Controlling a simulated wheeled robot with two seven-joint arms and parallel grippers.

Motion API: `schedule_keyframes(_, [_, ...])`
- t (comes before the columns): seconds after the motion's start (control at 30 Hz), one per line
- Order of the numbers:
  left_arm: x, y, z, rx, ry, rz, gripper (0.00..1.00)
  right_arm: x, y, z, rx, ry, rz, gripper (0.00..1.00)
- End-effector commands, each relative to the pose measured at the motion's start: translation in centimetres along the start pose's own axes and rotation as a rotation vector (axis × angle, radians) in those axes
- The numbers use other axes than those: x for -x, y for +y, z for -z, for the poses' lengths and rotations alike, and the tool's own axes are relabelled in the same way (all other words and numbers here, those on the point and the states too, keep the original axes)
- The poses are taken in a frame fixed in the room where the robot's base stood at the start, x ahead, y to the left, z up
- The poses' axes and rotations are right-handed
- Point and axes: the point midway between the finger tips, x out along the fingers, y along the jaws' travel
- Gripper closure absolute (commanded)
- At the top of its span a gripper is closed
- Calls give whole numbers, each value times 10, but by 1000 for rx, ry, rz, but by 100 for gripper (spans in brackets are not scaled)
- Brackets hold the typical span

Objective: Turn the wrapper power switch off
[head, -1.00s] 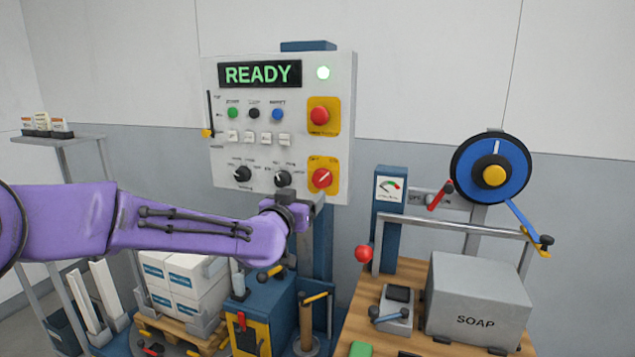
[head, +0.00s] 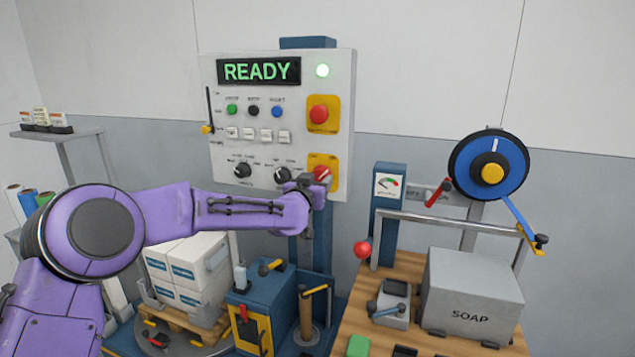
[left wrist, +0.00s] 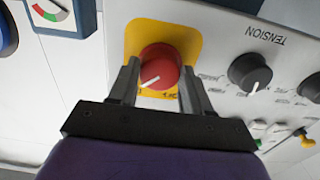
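The wrapper power switch (left wrist: 159,66) is a red rotary knob with a white line on a yellow plate, low on the right of the white control panel (head: 230,175). In the head view the switch (head: 321,173) is partly covered by my left gripper (head: 322,183). In the left wrist view the gripper's two fingers (left wrist: 158,85) stand apart, one on each side of the red knob. I cannot tell whether they touch it. My right gripper is not in view.
A red mushroom button (head: 318,114) sits above the switch. Black knobs (head: 282,175) are to its left. A blue cabinet (head: 262,305) and wrapped boxes (head: 187,268) stand below. A wooden table (head: 400,270) with a SOAP box (head: 470,290) is at right.

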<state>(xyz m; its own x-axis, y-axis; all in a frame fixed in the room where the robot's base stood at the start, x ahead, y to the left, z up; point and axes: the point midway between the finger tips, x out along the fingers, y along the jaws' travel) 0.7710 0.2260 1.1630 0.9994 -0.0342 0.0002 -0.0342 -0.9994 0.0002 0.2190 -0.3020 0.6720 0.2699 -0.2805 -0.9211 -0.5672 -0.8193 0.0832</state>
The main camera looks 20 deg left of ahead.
Motion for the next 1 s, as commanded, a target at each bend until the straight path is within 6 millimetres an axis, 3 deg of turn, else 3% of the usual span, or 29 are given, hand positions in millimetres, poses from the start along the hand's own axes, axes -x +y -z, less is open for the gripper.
schedule_keyframes(0.47, [0, 0, -1, 76, 0, 0, 82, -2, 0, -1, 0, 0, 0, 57])
schedule_keyframes(1.0, [0, 1, -1, 538, 0, 0, 82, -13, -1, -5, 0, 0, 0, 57])
